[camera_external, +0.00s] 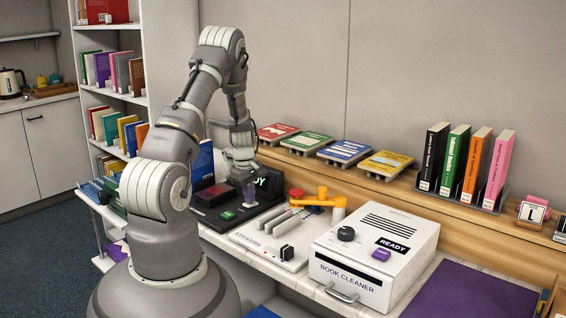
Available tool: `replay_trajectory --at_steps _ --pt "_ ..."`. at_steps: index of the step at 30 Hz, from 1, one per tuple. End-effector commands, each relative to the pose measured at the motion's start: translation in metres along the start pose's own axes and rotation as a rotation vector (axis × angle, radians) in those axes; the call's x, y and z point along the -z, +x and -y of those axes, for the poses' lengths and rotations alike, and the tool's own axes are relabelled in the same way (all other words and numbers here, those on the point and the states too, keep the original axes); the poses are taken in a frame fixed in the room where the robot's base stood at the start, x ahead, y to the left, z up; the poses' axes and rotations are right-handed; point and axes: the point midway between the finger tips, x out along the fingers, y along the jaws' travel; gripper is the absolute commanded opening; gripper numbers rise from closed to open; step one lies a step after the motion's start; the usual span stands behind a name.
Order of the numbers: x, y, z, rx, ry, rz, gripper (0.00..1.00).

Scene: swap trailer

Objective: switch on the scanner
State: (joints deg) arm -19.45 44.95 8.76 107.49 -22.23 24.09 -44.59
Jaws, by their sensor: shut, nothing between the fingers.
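A dark console (268,200), which seems to be the scanner, sits on the counter left of the white panel. A lit green display (262,182) shows at its back, its text partly hidden by my arm and reading "…DY". A green button (228,215) is on its front left, and a dark red panel (213,192) lies behind that. My gripper (249,200) points down over the console, just right of the green button. It is shut with nothing held. Whether its tips touch the console cannot be told.
Right of the console are a white panel (262,240) with levers, an orange arm piece (318,200) and a white book cleaner (350,270) reading "READY". Books on stands (345,152) and upright books (470,165) line the ledge behind. A purple mat (470,292) lies at right.

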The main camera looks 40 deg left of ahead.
Motion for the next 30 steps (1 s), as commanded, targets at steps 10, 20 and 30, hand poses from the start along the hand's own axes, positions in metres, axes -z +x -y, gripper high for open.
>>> replay_trajectory --at_steps 10,20,30 --pt "0.000 -0.052 -0.013 -0.003 0.002 -0.001 0.00" --pt "0.000 -0.116 -0.029 -0.001 0.000 -0.001 0.00" --pt "-0.001 -0.136 -0.034 0.001 0.001 0.000 0.00"
